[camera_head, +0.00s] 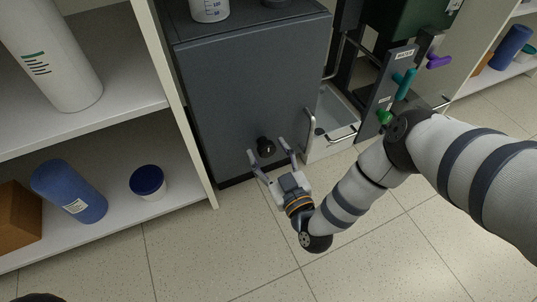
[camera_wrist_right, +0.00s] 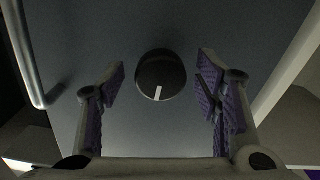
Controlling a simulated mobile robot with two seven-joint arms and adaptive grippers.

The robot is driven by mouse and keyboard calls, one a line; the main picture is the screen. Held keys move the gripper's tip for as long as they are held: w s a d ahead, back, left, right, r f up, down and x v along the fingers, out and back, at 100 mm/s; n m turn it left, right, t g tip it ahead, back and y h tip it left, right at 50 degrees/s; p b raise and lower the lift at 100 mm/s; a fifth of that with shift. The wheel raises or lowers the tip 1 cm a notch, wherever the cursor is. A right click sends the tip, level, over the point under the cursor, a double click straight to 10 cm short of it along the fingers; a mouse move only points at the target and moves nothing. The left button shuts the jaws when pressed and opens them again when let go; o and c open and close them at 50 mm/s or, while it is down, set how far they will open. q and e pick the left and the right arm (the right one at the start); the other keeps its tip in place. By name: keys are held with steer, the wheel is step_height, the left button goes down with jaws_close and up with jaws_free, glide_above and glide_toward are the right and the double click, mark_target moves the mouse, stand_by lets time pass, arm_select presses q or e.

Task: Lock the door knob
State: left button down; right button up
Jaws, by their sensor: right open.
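The door knob (camera_head: 265,146) is a round black knob low on the front of a dark grey cabinet door (camera_head: 245,95). In the right wrist view the knob (camera_wrist_right: 161,75) shows a white mark pointing down in the picture, slightly left of straight. My right gripper (camera_head: 271,152) is open, with its fingers on either side of the knob. In the right wrist view its purple-padded fingers (camera_wrist_right: 160,88) stand apart from the knob, with a gap on both sides. My left gripper is not in view.
A vertical handle (camera_head: 309,130) is on the cabinet door, right of the knob. White shelves (camera_head: 120,125) with bottles and a jar stand at left. A rig with teal (camera_head: 404,84) and purple (camera_head: 438,62) handles is at right. The tiled floor (camera_head: 225,250) in front is clear.

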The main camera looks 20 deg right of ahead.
steer(key=c, duration=1.2)
steer(key=m+p, duration=0.1)
steer(key=m, duration=0.2)
steer(key=shift+m, duration=0.4)
steer(key=m, duration=0.4)
steer(key=shift+a+m, duration=0.1)
steer(key=shift+m, duration=0.2)
steer(key=m, duration=0.4)
steer(key=shift+m, duration=0.3)
steer(key=m, duration=0.4)
steer(key=shift+m, duration=0.6)
